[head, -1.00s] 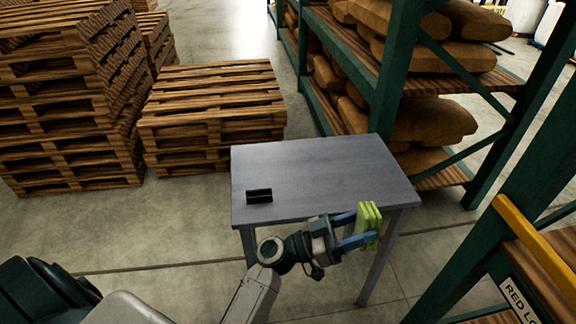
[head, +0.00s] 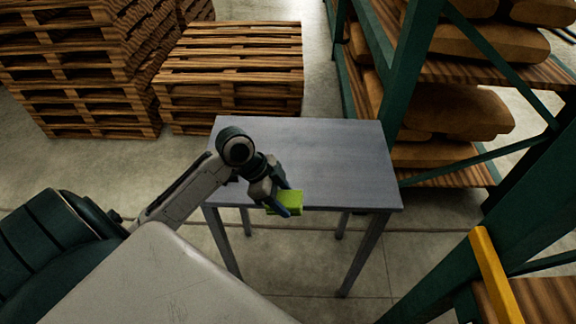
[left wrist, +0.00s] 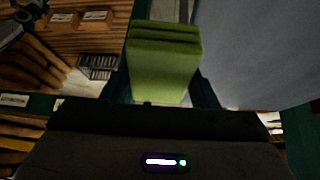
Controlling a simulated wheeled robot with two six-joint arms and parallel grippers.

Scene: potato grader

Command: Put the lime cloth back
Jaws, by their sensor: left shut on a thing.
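The lime cloth (head: 287,201) is a folded, layered block held in my left gripper (head: 289,203), by the front edge of the grey table (head: 330,150). The left wrist view shows the cloth (left wrist: 163,75) between the two dark fingers of the left gripper (left wrist: 163,88), which are shut on it. I cannot tell whether the cloth is above the tabletop or just in front of its edge. The small black holder at the table's front left is mostly hidden behind my left arm. My right gripper is not in view.
Wooden pallets (head: 235,70) are stacked behind the table. A green rack (head: 395,85) with brown sacks (head: 455,112) stands close on the right, and a yellow bar (head: 495,275) is at the lower right. The table's middle and right are clear.

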